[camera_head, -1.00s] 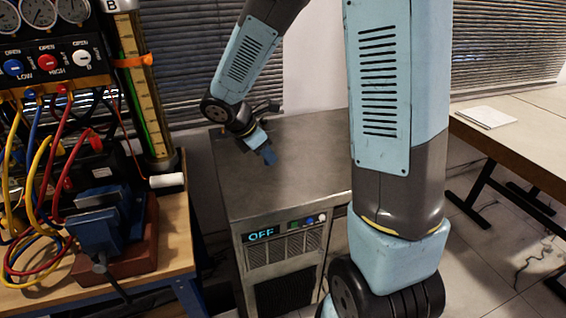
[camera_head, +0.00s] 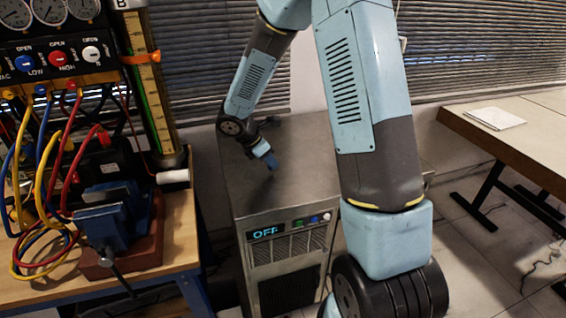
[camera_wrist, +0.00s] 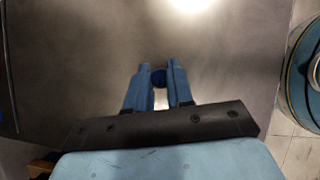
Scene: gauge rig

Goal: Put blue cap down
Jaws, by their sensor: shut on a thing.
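The blue cap (camera_wrist: 158,78) is small and round and sits between the fingertips of my gripper (camera_wrist: 159,84) in the wrist view. Both blue fingers close on it. In the head view my gripper (camera_head: 270,163) points down over the metal top of the cabinet (camera_head: 310,165), near its middle. The cap is too small to make out clearly there. I cannot tell whether the cap touches the metal top.
The cabinet front has a lit "OFF" display (camera_head: 266,232) and several buttons. At left, a wooden bench (camera_head: 165,262) holds a blue vise (camera_head: 112,215), coloured hoses and a gauge panel (camera_head: 60,55). The metal top around my gripper is clear. A table (camera_head: 530,130) stands at right.

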